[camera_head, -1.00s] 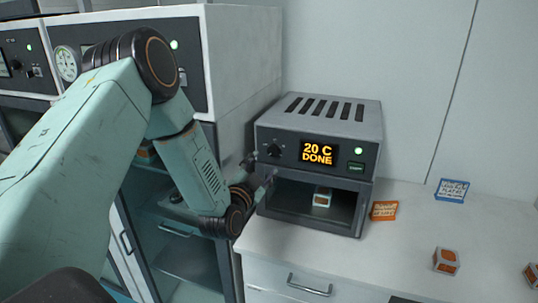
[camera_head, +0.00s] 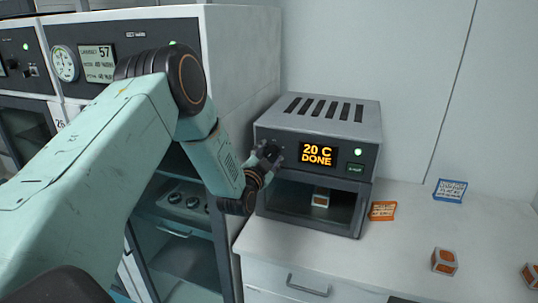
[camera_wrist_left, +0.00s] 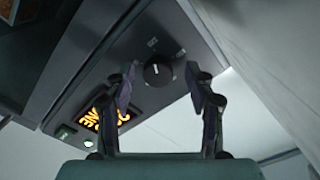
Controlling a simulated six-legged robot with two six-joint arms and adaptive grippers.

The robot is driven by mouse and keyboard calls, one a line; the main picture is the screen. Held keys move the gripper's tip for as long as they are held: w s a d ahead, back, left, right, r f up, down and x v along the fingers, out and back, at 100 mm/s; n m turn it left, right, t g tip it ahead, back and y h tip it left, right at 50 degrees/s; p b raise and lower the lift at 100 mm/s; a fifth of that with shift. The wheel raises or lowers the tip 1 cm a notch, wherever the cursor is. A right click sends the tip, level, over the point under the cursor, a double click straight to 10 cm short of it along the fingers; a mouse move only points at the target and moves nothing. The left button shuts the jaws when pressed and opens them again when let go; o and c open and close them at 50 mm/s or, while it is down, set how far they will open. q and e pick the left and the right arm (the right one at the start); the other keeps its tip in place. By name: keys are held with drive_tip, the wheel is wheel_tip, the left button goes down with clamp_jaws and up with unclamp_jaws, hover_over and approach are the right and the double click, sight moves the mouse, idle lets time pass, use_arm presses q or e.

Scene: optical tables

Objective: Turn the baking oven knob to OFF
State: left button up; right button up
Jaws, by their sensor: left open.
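The baking oven (camera_head: 325,117) is a small grey box on the white counter. Its orange display (camera_head: 318,154) reads "20 C DONE". The round black knob (camera_wrist_left: 158,72) shows in the left wrist view, with a white pointer mark and small labels too blurred to read surely. In the head view my gripper hides the knob. My left gripper (camera_head: 271,156) is at the left of the oven's front panel. In the left wrist view its fingers (camera_wrist_left: 162,75) are open, one on each side of the knob, with gaps visible. My right gripper is not in view.
A cube (camera_head: 321,197) sits in the oven's chamber below the panel. A tall grey cabinet (camera_head: 240,80) stands left of the oven. Orange (camera_head: 383,211) and blue (camera_head: 450,190) signs and another cube (camera_head: 444,261) are on the counter to the right.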

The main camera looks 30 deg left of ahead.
use_arm(q)
drive_tip(key=shift+w+d, duration=0.1)
drive_tip(key=shift+d, duration=0.1)
drive_tip(key=shift+c, duration=1.2)
drive_tip(key=shift+a, duration=0.15)
drive_tip(key=c, duration=0.6)
clamp_jaws()
drive_tip(key=shift+f, duration=0.1)
